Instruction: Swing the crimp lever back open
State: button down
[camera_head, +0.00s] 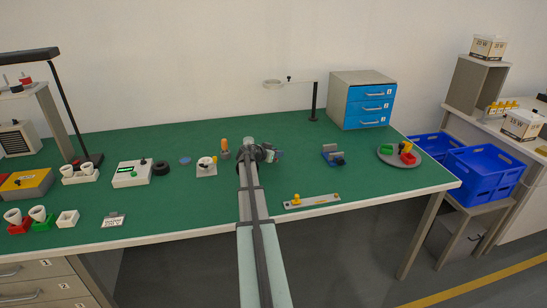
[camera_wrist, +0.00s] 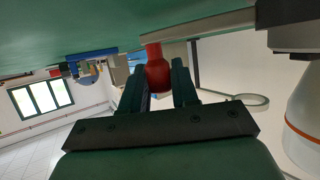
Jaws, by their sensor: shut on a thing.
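In the wrist view, a red knob (camera_wrist: 157,70) sits between the two dark fingers of my gripper (camera_wrist: 162,82). The fingers are shut on it. A pale grey bar (camera_wrist: 215,25) runs from near the knob toward the upper right, and the two look like the crimp lever. In the head view my gripper (camera_head: 268,154) is low over the middle of the green table, and my own arm hides much of the place. The lever cannot be made out there, so its angle is unclear.
A white unit (camera_head: 206,167) and an orange-topped piece (camera_head: 224,148) stand left of my gripper. A blue stand (camera_head: 333,155) and a round grey tray (camera_head: 386,151) are to the right. A grey strip (camera_head: 318,202) lies near the front edge. A ring-headed stand (camera_head: 314,100) rises behind.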

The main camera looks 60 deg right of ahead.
jog(key=d+n+t, duration=0.1)
jog(key=w+d+n+t, duration=0.1)
jog(key=t, duration=0.1)
jog(key=shift+w+d+n, duration=0.1)
jog(key=shift+d+n, duration=0.2)
jog(key=shift+d, duration=0.05)
jog(key=shift+w+d+n+t, duration=0.7)
jog(key=shift+d+n+t, duration=0.25)
jog(key=shift+t, duration=0.25)
jog(key=shift+w+d+n+t+y, duration=0.45)
jog(key=shift+w+n+t, duration=0.15)
jog(key=shift+n+t, duration=0.15)
jog(key=shift+w+t, duration=0.15)
jog(key=shift+t, duration=0.1)
jog(key=c, duration=0.9)
grip_release()
jog(key=shift+c, duration=0.2)
jog(key=shift+a, duration=0.1)
jog(key=v, duration=1.3)
jog(key=shift+a+r, duration=0.25)
